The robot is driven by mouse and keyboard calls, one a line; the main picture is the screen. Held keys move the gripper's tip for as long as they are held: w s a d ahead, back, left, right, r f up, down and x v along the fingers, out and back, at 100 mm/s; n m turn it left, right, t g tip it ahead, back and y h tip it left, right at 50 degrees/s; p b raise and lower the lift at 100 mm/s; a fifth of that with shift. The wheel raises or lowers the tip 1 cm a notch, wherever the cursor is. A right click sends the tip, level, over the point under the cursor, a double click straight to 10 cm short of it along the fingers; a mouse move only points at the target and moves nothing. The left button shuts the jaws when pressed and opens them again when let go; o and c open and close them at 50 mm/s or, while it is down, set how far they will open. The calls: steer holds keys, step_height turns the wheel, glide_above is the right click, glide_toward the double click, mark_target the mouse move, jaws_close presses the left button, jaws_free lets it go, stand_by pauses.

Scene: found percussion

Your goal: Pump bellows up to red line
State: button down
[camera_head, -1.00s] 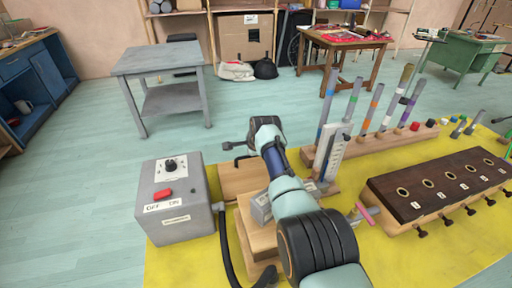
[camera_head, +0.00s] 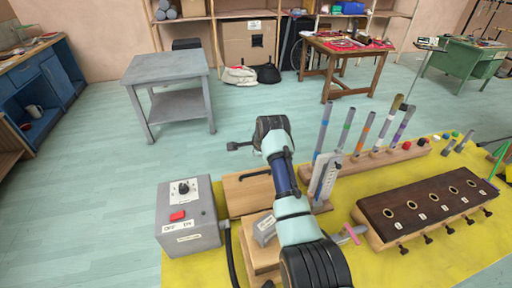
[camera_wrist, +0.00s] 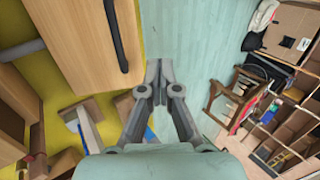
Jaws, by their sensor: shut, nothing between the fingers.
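The bellows appear as a wooden board (camera_head: 240,197) with a dark bar handle (camera_head: 256,176) on top, beside stacked wooden blocks. In the wrist view, the board (camera_wrist: 75,45) and its black handle (camera_wrist: 116,38) fill the upper left. A white upright gauge (camera_head: 326,180) stands to the right of my arm. Its red line is too small to make out. My gripper (camera_head: 231,146) points left beyond the board's far edge, apart from it. In the wrist view, my gripper's fingertips (camera_wrist: 159,68) are together and empty over the floor. My arm covers part of the bellows.
A grey switch box (camera_head: 190,228) with a red button stands to the left, with a black hose near it. A dark block with holes (camera_head: 425,207) and a rack of coloured tubes (camera_head: 385,160) are on the right of the yellow mat (camera_head: 385,268).

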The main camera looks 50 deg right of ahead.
stand_by(0.3)
steer(key=a+n+t, duration=0.1)
steer(key=a+n, duration=0.3)
steer(key=a, duration=0.5)
steer(key=w+a+f+n+t, duration=0.1)
steer(key=a+n, duration=0.3)
steer(key=a, duration=0.5)
steer(key=a+f+n+t+y, duration=0.1)
steer(key=a+n, duration=0.3)
steer(key=a, duration=0.6)
steer(key=shift+w+f+n+t, duration=0.1)
steer(key=shift+w+n+t, duration=0.25)
steer(key=shift+n+t, duration=0.05)
steer(key=s+a+r+n+t+y+p, duration=0.1)
steer(key=s+a+r+n+t+y, duration=0.1)
steer(key=s+a+r+n, duration=0.55)
steer(key=s+a+n+t+y+p, duration=0.15)
steer(key=s+a+n, duration=0.35)
steer(key=s+a, duration=0.6)
step_height(320, 180, up, 35)
steer(key=w+p, duration=0.1)
steer(key=p, duration=3.4)
steer(key=shift+w+a, duration=0.25)
steer(key=shift+w, duration=0.1)
steer(key=shift+m+h, duration=0.25)
